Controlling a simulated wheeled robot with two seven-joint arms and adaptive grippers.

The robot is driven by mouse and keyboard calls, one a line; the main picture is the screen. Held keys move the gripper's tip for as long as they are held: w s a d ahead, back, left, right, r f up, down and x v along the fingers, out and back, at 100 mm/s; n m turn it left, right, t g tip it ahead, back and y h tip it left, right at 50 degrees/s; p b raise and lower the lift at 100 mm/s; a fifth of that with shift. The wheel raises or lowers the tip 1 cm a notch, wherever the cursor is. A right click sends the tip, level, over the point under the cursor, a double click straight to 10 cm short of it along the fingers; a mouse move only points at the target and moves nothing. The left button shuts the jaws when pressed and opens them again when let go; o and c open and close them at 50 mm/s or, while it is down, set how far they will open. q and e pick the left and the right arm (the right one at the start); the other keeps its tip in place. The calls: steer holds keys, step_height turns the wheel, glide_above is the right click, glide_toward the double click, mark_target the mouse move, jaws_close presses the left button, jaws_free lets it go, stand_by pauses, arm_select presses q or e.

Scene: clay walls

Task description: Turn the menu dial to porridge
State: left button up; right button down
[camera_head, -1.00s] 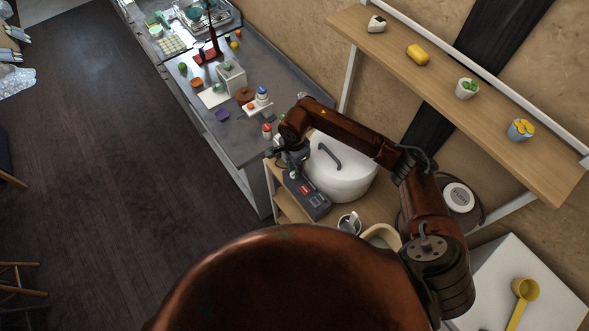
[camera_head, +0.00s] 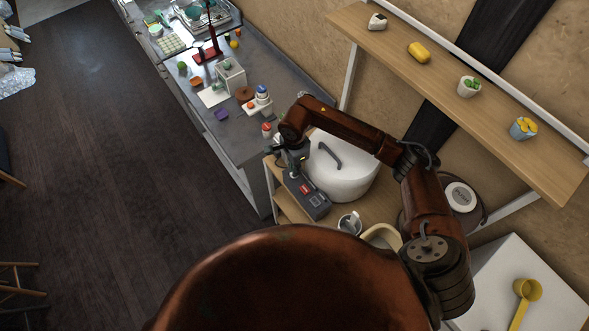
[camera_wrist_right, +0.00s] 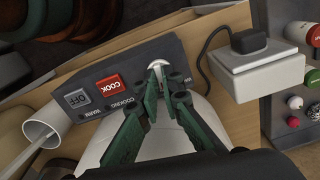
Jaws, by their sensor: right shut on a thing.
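A white rice cooker (camera_head: 343,178) with a dark lid handle stands on the wooden shelf unit. Its dark grey control panel (camera_head: 308,195) faces the left side, and it also shows in the wrist view (camera_wrist_right: 133,66). The panel has a red COOK button (camera_wrist_right: 109,83) and a grey OFF button (camera_wrist_right: 78,98). My right gripper (camera_wrist_right: 166,78) is shut on the pale menu dial (camera_wrist_right: 157,64) at the panel's far end. The fingers cover part of the dial, and I cannot read its setting. In the head view my right gripper (camera_head: 291,165) hides the dial. My left gripper is not in view.
A plug in a white socket block (camera_wrist_right: 258,68) sits close to the panel, with a black cable beside it. A metal cup (camera_head: 349,222) stands near the cooker. The grey counter (camera_head: 243,137) holds several small items. A wooden wall shelf (camera_head: 450,90) hangs at the right.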

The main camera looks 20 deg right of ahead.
steer(key=m+b, duration=0.2)
steer(key=m, duration=0.2)
steer(key=shift+f, duration=0.15)
steer(key=shift+m+b, duration=1.05)
steer(key=shift+m, duration=0.85)
steer(key=c, duration=2.1)
jaws_free()
steer(key=shift+r, duration=0.2)
step_height(320, 180, up, 12)
